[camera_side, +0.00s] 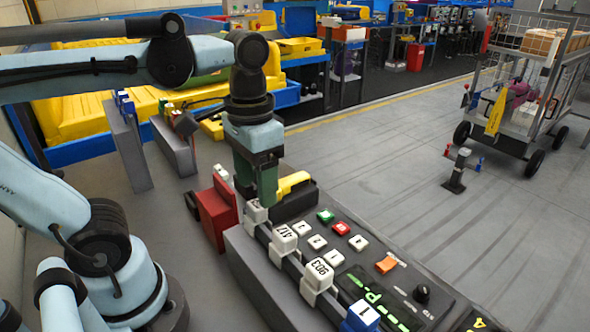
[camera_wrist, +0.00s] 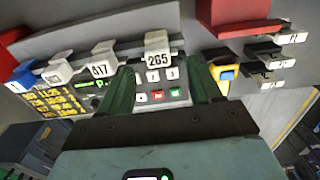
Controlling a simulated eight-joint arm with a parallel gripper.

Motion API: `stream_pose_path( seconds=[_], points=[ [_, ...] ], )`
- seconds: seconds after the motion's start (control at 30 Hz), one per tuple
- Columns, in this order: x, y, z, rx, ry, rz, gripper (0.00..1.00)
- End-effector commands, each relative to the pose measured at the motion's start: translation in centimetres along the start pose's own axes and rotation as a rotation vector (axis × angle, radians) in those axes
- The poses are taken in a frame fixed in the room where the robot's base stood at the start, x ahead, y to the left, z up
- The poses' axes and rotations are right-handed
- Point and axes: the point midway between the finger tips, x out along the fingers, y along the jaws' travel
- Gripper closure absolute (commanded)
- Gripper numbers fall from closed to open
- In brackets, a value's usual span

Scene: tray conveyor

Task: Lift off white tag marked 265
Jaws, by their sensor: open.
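The white tag marked 265 (camera_wrist: 158,50) hangs on a grey rail and faces the wrist camera. In the side view the white tag (camera_side: 255,212) at the far end of the rail is partly hidden by my gripper (camera_side: 262,196). My gripper is open, with its two green fingers pointing down close to that tag. In the wrist view my gripper (camera_wrist: 160,76) has one finger to each side of the tag's lower edge. Nothing shows held between the fingers, and I cannot tell whether they touch the tag.
Along the rail sit a white tag 417 (camera_side: 285,240), a white tag 903 (camera_side: 318,277) and a blue tag (camera_side: 361,317). A button panel (camera_side: 345,243) lies right beside the rail. A red block (camera_side: 216,212) stands left of my gripper. Open floor lies further right.

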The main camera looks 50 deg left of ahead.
Motion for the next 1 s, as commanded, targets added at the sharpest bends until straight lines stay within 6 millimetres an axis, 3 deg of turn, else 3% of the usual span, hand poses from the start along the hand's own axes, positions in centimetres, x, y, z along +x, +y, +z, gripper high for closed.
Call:
stream_pose_path(
  seconds=[0.23, 0.57, 1.0],
  points=[
    [2.9, 0.2, 0.1, 0.001, 0.000, 0.000, 0.36],
    [3.4, 0.2, 0.2, 0.000, 0.000, 0.000, 0.36],
    [3.4, 0.2, 0.2, 0.001, 0.000, 0.000, 1.00]
  ],
)
